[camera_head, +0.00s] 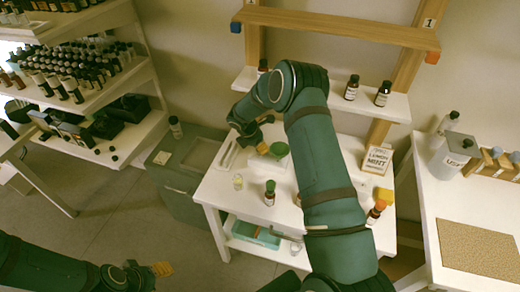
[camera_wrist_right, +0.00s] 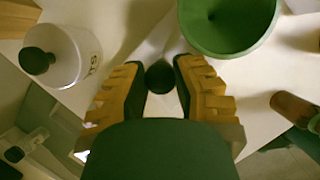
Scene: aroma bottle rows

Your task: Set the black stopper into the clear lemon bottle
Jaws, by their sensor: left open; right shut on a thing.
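My right gripper (camera_wrist_right: 160,85) is shut on the black stopper (camera_wrist_right: 160,77), which shows as a dark round shape between its yellow fingers. In the head view the right gripper (camera_head: 256,138) is over the back left of the white table (camera_head: 215,190), partly hidden by its own arm. My left gripper (camera_head: 162,270) is open and empty, low at the bottom left.
A green bowl-like funnel (camera_wrist_right: 228,20) is close beside the right gripper. A white bottle with a dark cap (camera_wrist_right: 75,55) and a brown bottle (camera_wrist_right: 292,107) flank it. A green-topped bottle (camera_head: 270,194) and a lemon-mint card (camera_head: 377,160) stand on the table.

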